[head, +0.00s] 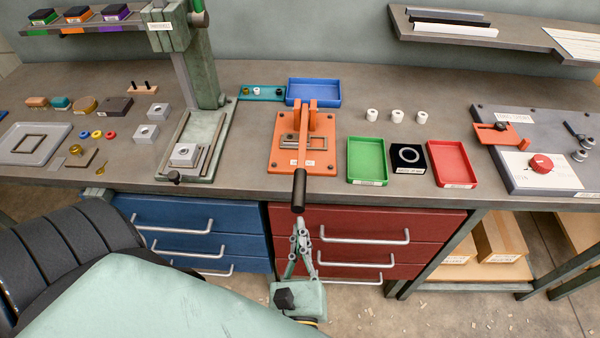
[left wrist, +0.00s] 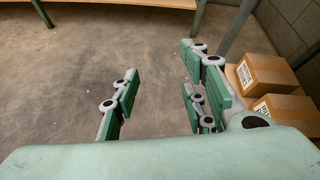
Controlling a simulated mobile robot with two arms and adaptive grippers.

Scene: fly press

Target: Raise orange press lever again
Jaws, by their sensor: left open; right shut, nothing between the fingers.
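The orange press (head: 303,140) stands on the workbench near its front edge. Its lever ends in a black handle (head: 299,190) that reaches forward over the bench edge, low and pointing toward me. My right gripper (head: 299,222) is shut and empty just below the end of the black handle, in front of the red drawers. Whether its fingertips touch the handle I cannot tell. My left gripper (left wrist: 157,105) shows in the left wrist view, open and empty above the concrete floor. I do not make out the left gripper in the head view.
A green tray (head: 367,160) and a red tray (head: 452,164) lie right of the press, with a black block (head: 408,158) between them. A larger green press (head: 200,130) stands to the left. Drawer handles (head: 364,239) jut out near my right gripper. Cardboard boxes (left wrist: 262,75) appear in the left wrist view.

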